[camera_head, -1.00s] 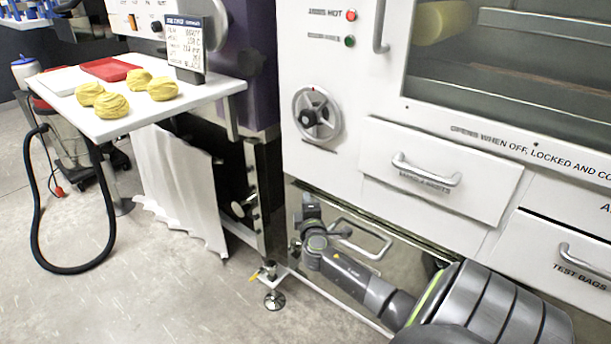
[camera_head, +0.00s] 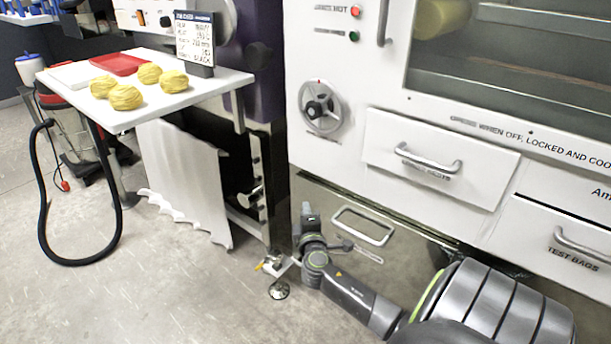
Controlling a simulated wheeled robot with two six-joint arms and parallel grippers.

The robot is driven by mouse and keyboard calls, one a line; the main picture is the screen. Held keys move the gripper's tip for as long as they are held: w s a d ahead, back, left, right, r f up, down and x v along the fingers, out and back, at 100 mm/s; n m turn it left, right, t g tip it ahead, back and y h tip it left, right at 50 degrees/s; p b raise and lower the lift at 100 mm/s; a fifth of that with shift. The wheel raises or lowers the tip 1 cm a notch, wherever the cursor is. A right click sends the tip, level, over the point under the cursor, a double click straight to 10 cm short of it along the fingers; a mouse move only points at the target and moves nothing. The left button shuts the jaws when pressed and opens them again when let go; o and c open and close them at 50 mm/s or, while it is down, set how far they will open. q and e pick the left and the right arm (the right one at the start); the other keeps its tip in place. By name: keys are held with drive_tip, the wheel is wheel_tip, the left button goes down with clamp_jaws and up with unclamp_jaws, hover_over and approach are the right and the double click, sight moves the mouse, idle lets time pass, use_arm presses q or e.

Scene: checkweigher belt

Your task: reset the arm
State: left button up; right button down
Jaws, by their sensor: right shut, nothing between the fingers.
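My right arm reaches in from the lower right of the head view, low in front of the white machine (camera_head: 345,150). My right gripper (camera_head: 306,208) is at the arm's far end, pointing up, beside the steel lower panel (camera_head: 330,196) and its bar handle. It is small in the picture, looks shut, and holds nothing that I can see. My left gripper is not in view.
The white cabinet has a drawer (camera_head: 385,158) and a test bags drawer (camera_head: 545,225) above my arm. A white table (camera_head: 150,112) with several yellow bundles (camera_head: 126,97) and a red tray (camera_head: 118,64) stands left. A black hose (camera_head: 42,205) loops to the floor. Open floor lies in front.

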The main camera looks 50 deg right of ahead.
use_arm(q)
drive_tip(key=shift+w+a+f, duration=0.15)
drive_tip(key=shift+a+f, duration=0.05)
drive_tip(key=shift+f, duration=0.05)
use_arm(e)
drive_tip(key=shift+v, duration=2.1)
